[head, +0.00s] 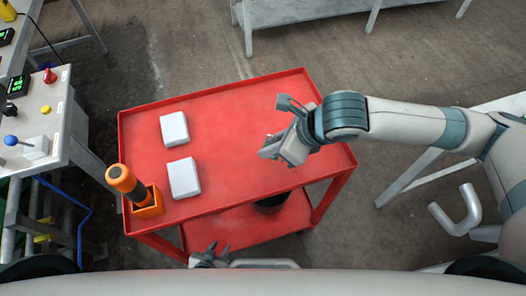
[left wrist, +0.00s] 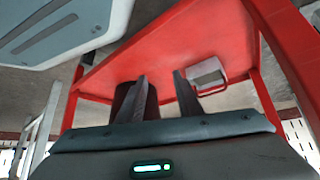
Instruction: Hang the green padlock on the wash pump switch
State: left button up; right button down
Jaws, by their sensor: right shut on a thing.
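I cannot make out a green padlock in either view. My right gripper (head: 279,128) is over the right half of the red cart. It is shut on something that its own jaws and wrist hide. A control panel (head: 33,110) at the left edge carries a red knob (head: 49,76), a black knob (head: 9,108) and a blue-tipped lever (head: 11,140). I cannot read which is the wash pump switch. My left gripper (head: 210,254) is low at the cart's near side. In the left wrist view its fingers (left wrist: 162,95) stand apart, with nothing clearly held.
The red cart (head: 230,105) bears two white blocks (head: 174,129) and an orange-handled tool (head: 126,184) in an orange holder. A dark bin (head: 270,205) is on its lower shelf. A grey bench (head: 300,12) stands behind.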

jog(key=shift+w+a+f, duration=0.3)
jog(key=shift+a+f, duration=0.05)
jog(key=shift+a, duration=0.15)
jog(key=shift+w+a+f, duration=0.25)
jog(key=shift+a+f, duration=0.05)
jog(key=shift+a, duration=0.15)
pick_arm(q)
jog(key=shift+w+d+r, duration=0.1)
jog(key=shift+d+r, duration=0.05)
jog(key=shift+r, duration=0.05)
pick_arm(e)
jog(key=shift+s+f+p, duration=0.1)
jog(key=shift+f+p, duration=0.3)
jog(key=shift+f, duration=1.2)
pick_arm(q)
jog(key=shift+s+a+f, duration=0.15)
jog(key=shift+s+f, duration=0.05)
jog(key=shift+s, duration=0.2)
jog(key=shift+s+a+f, duration=0.1)
jog(key=shift+s+f, duration=0.1)
jog(key=shift+s, duration=0.2)
pick_arm(e)
jog(key=shift+f, duration=0.4)
jog(key=c, duration=1.7)
grip_release()
jog(key=shift+o, duration=0.2)
pick_arm(q)
jog(key=shift+w, duration=0.1)
